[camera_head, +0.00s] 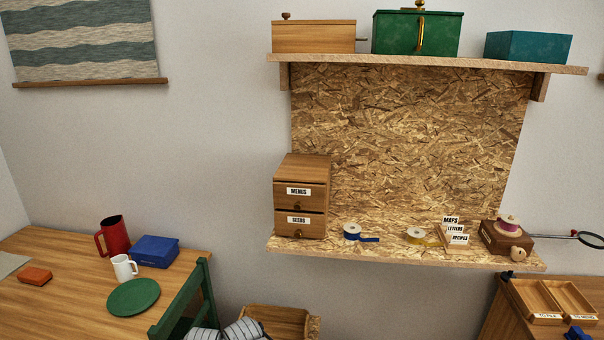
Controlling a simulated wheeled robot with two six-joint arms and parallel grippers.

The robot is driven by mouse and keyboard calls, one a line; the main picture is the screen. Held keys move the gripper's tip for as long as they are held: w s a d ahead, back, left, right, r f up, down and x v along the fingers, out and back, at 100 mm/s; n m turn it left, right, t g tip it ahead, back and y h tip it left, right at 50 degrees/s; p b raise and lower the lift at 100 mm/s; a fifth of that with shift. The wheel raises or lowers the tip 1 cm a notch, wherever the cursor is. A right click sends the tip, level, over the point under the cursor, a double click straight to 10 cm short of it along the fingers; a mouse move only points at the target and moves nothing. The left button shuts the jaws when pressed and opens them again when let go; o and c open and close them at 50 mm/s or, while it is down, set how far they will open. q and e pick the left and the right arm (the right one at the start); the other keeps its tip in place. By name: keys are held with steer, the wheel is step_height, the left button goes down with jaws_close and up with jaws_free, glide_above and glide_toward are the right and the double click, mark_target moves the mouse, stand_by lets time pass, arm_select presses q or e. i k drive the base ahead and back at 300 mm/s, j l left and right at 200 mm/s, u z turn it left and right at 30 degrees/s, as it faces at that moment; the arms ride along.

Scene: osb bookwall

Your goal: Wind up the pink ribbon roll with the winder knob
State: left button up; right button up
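The pink ribbon roll (508,226) sits on top of a dark brown wooden block (494,238) at the right end of the lower chipboard shelf. Its ribbon looks purplish pink between pale wooden flanges. A round pale winder knob (518,254) shows at the front right of the block. I cannot make out a loose ribbon end. Neither of my grippers shows in the head view, and nothing is touching the roll or knob.
Label cards (455,230), a yellow tape roll (416,234) and a blue one (352,231) stand to the left. A drawer box (302,195) is further left. The upper shelf (430,62) overhangs.

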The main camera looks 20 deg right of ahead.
mark_target(517, 254)
steer(key=i+j+z, duration=0.1)
steer(key=z, duration=0.3)
steer(key=i+j+z, duration=0.1)
steer(key=z, duration=0.3)
steer(key=i+j+z, duration=0.15)
steer(key=z, duration=0.25)
steer(key=j+z, duration=0.2)
steer(key=z, duration=0.25)
steer(key=i+j+z, duration=0.1)
steer(key=z, duration=0.3)
steer(key=j+z, duration=0.3)
steer(key=j, duration=0.15)
steer(key=i+j+z, duration=0.1)
steer(key=j+z, duration=0.25)
steer(key=j, duration=0.15)
